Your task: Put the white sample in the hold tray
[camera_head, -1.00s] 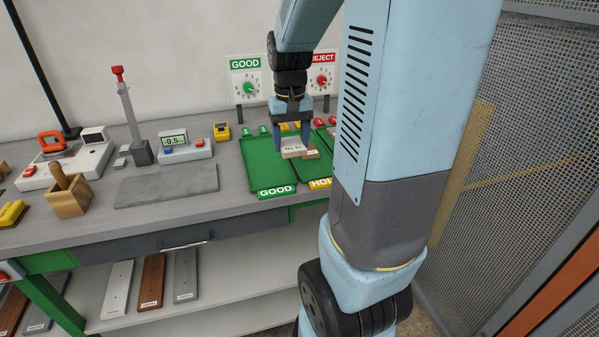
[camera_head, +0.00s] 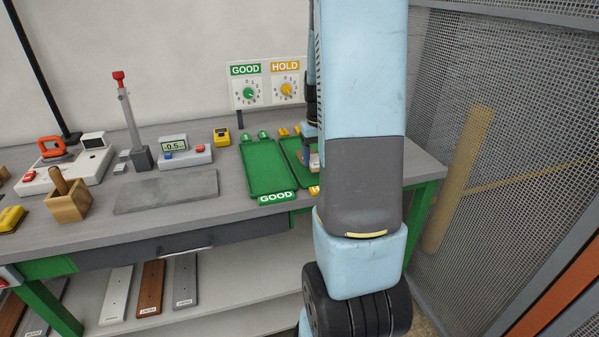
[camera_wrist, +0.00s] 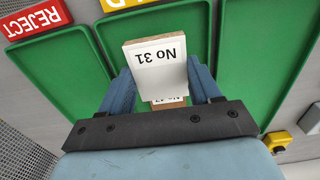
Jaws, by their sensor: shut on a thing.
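My gripper (camera_wrist: 162,88) is shut on the white sample (camera_wrist: 158,62), a pale block marked "No 31", in the wrist view. It holds the sample over the hold tray (camera_wrist: 196,24), the middle green tray. A brown sample (camera_wrist: 172,104) with a white label lies partly hidden beneath the white one. I cannot tell whether the two touch. In the head view my arm hides most of the gripper and the samples, and the hold tray (camera_head: 290,152) shows only at its left side.
The good tray (camera_head: 268,170) looks empty to the left of the hold tray. The reject tray (camera_wrist: 55,70) is on the other side in the wrist view. A yellow device (camera_head: 221,136) stands behind the trays. A grey slab (camera_head: 168,191) lies farther left. A mesh fence (camera_head: 500,150) stands at right.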

